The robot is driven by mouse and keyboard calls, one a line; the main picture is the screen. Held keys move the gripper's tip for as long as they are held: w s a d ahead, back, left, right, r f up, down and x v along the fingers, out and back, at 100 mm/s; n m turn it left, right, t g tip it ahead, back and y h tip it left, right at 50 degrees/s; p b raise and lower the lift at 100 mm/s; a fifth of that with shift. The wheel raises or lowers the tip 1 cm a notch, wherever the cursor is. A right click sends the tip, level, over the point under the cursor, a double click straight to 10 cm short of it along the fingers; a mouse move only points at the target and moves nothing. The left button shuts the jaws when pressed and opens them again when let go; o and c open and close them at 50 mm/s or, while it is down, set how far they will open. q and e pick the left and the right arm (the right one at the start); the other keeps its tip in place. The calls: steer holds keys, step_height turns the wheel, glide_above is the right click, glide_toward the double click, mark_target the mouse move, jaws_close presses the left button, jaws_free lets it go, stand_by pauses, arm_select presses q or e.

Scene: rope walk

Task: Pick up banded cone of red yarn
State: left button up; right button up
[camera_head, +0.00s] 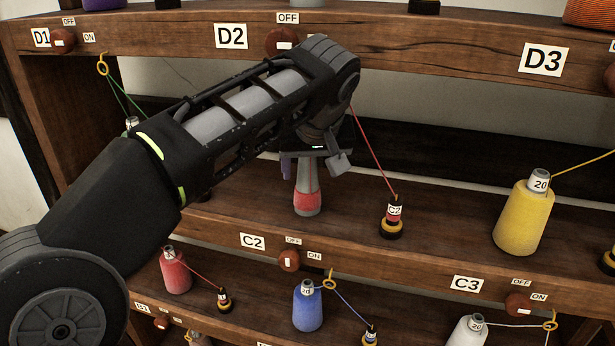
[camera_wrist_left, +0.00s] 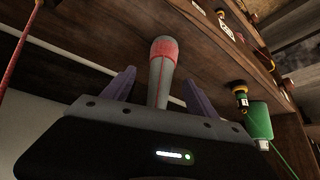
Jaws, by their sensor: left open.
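The banded cone (camera_head: 307,194) is grey with a red band near its base. It stands upright on the middle shelf, left of the C2 spool. My left gripper (camera_head: 314,160) is over the cone's upper part, and its wrist hides the cone's top. In the left wrist view the cone (camera_wrist_left: 163,70) rises between the two purple fingers of my left gripper (camera_wrist_left: 158,92). The fingers stand apart, with a visible gap on each side of the cone. My right gripper is not in view.
A small C2 spool (camera_head: 393,220) with a red thread stands right of the cone. A yellow cone (camera_head: 524,215) is farther right. Red (camera_head: 175,272) and blue (camera_head: 308,306) cones stand on the lower shelf.

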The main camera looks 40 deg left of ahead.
mark_target(308, 173)
arm_select(q)
steer(key=p+x, duration=0.1)
steer(key=x, duration=0.3)
steer(key=shift+s+a+f, duration=0.1)
steer(key=shift+a+f, duration=0.05)
steer(key=shift+f, duration=0.35)
steer(key=c, duration=1.4)
steer(key=shift+r, duration=0.15)
steer(key=shift+c, duration=0.2)
